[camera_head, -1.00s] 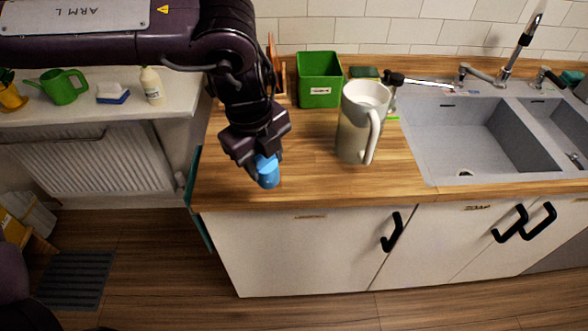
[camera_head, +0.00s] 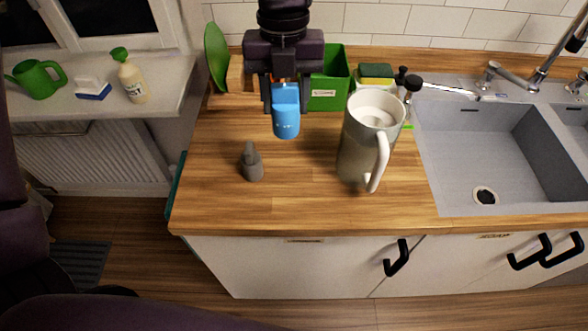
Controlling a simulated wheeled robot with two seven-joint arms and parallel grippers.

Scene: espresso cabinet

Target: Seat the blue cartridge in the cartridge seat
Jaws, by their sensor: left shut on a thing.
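The blue cartridge (camera_head: 286,118) hangs upright below my left gripper (camera_head: 284,98), which is shut on its upper end. Both are above the wooden counter, in front of the green bin. A small grey piece with a narrow top (camera_head: 252,164) stands on the counter, apart from the cartridge and lower left of it in the picture. A tall cream jug (camera_head: 358,140) with an open top and a handle stands to the right. I cannot tell for sure which thing bears the cartridge seat. My right gripper is not in view.
The green bin (camera_head: 328,82) and a yellow-green sponge (camera_head: 376,74) are at the back. The grey sink (camera_head: 500,150) is on the right. The wooden counter (camera_head: 290,205) is clear along its front. A watering can (camera_head: 42,78) and a bottle (camera_head: 130,78) stand on the left ledge.

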